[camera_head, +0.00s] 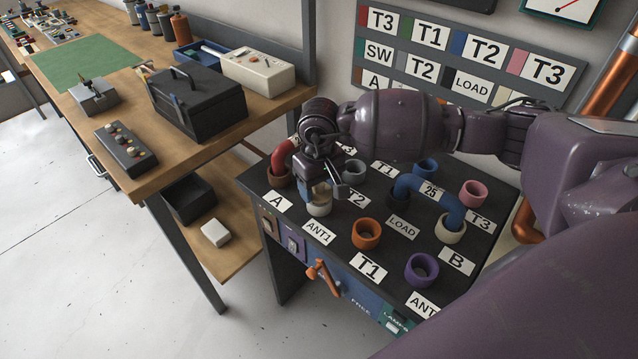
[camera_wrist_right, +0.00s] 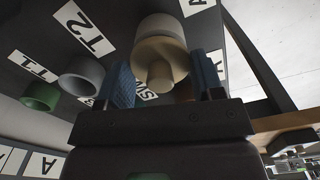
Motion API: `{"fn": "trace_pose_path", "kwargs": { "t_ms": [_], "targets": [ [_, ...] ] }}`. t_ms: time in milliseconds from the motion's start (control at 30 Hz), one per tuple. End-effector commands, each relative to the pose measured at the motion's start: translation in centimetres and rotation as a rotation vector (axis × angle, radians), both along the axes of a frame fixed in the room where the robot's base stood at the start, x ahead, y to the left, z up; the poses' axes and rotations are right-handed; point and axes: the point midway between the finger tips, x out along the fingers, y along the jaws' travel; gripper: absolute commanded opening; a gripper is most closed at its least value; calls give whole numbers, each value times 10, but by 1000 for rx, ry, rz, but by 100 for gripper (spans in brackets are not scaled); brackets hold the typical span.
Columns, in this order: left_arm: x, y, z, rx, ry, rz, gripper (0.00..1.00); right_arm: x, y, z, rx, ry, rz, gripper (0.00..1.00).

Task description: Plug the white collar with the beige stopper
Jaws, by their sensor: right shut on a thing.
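The white collar (camera_head: 319,208) stands on the dark patch panel top between the A and ANT1 labels. My right gripper (camera_head: 320,190) is directly above it, pointing down, shut on the beige stopper. In the right wrist view the beige stopper (camera_wrist_right: 159,65) sits between the two blue-grey fingers of my gripper (camera_wrist_right: 163,82). The white collar (camera_wrist_right: 160,27) shows right behind the stopper, roughly in line with it. The stopper overlaps the collar's mouth in this view; I cannot tell how deep it sits. My left gripper is not in view.
Orange (camera_head: 367,235), purple (camera_head: 422,270) and pink (camera_head: 473,193) collars stand on the panel top (camera_head: 330,258). A blue U-link (camera_head: 425,190) marked 25 bridges two collars to the right. A red link (camera_head: 284,154) rises close left of my gripper. A wooden bench (camera_head: 150,182) stands left.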

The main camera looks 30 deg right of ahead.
Motion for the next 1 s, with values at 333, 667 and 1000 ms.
{"fn": "trace_pose_path", "kwargs": {
  "t_ms": [333,667,1000],
  "targets": [
    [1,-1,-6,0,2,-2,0,0,0,-8,0,1,0,38],
    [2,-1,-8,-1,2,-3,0,0,0,-11,0,0,0,78],
    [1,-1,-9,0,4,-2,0,0,0,-11,0,1,0,91]
  ]
}}
